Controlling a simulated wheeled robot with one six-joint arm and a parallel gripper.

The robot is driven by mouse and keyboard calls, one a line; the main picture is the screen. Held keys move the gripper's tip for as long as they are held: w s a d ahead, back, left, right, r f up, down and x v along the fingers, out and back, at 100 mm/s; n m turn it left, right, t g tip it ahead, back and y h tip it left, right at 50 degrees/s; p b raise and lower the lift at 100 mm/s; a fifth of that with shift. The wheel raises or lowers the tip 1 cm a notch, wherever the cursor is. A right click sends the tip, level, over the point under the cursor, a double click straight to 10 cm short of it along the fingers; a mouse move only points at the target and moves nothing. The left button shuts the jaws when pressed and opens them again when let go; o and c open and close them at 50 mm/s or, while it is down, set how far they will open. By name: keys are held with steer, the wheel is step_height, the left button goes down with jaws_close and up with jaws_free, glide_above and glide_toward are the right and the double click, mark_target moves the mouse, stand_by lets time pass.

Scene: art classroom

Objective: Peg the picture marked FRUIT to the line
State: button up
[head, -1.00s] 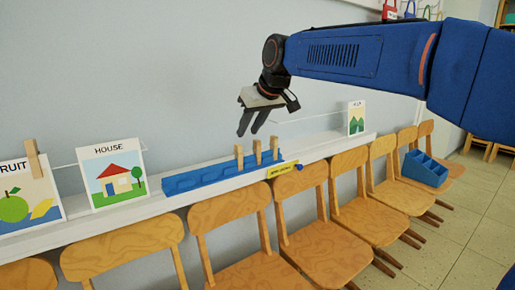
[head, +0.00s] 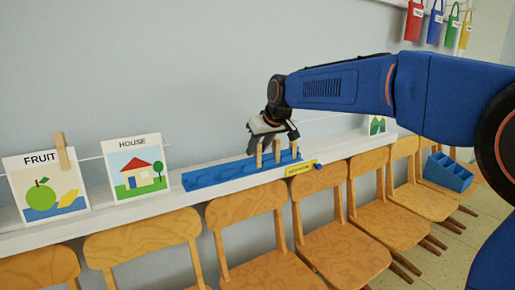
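The FRUIT picture (head: 44,188), showing a green apple and a yellow shape on blue, leans on the white ledge at the far left. A wooden peg (head: 62,152) grips its top edge near the right corner. The thin line (head: 92,158) runs along the wall at about that height. A blue peg rack (head: 215,174) holds several upright wooden pegs (head: 276,153) at its right end. My gripper (head: 270,143) is down at these pegs, its fingers behind or among them. Whether it is open or holds a peg cannot be told.
The HOUSE picture (head: 138,168) stands between FRUIT and the rack, with no peg visible on it. Another picture (head: 377,125) is at the ledge's far end, partly hidden by my arm. Wooden chairs (head: 345,239) line the ledge's front. A blue caddy (head: 447,173) sits on a far chair.

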steer(key=c, duration=0.7)
steer(key=shift+r, duration=3.15)
steer(key=shift+c, duration=0.2)
steer(key=shift+s+d+r, duration=0.15)
steer(key=shift+s+d, duration=0.3)
steer(key=shift+s, duration=0.25)
steer(key=shift+s+d+r, duration=0.2)
steer(key=shift+s+d, duration=0.3)
steer(key=shift+s, duration=0.2)
steer(key=shift+s+d+r, duration=0.15)
steer(key=shift+s+d, duration=0.3)
steer(key=shift+s, duration=0.25)
